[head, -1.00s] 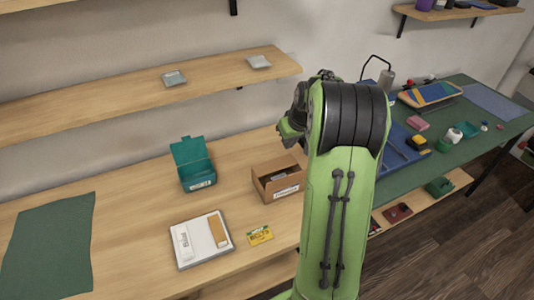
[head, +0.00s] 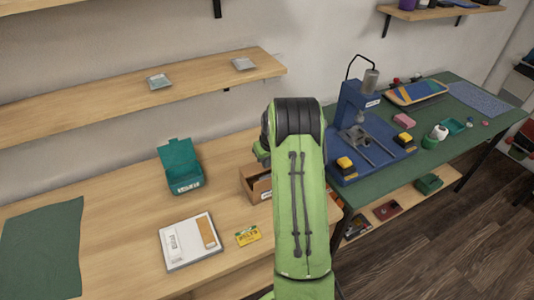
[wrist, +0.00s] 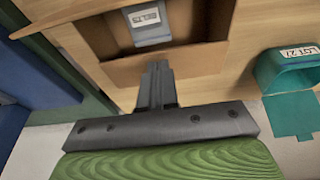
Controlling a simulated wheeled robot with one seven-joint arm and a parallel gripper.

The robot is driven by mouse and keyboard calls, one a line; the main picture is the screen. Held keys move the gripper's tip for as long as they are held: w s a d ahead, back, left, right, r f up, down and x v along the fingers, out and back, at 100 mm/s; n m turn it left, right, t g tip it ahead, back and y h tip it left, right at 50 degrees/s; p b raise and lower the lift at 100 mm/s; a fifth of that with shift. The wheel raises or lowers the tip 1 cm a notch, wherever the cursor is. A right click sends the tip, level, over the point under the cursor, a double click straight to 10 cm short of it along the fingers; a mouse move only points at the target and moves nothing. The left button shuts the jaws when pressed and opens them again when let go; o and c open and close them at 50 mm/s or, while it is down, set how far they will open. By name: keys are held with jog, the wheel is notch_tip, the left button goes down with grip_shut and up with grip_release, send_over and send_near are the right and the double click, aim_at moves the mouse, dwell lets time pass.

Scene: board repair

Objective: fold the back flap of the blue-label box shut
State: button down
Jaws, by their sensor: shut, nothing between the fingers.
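The open brown cardboard box (head: 253,182) stands on the wooden bench in the head view, partly hidden behind my arm. In the wrist view a grey item with a white printed label (wrist: 148,22) lies inside it. The back flap (wrist: 200,58) shows as a cardboard strip on the side of the opening nearest my gripper, and the box stands open. My gripper (wrist: 157,68) is shut and empty, its fingertips over this flap. I cannot tell whether they touch it. My gripper is hidden in the head view. I see no blue label.
A teal box (head: 183,178) with its lid open stands left of the cardboard box; it also shows in the wrist view (wrist: 285,75). A blue drill stand (head: 352,110) is at the right.

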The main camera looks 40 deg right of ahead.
jog(key=shift+f, duration=0.35)
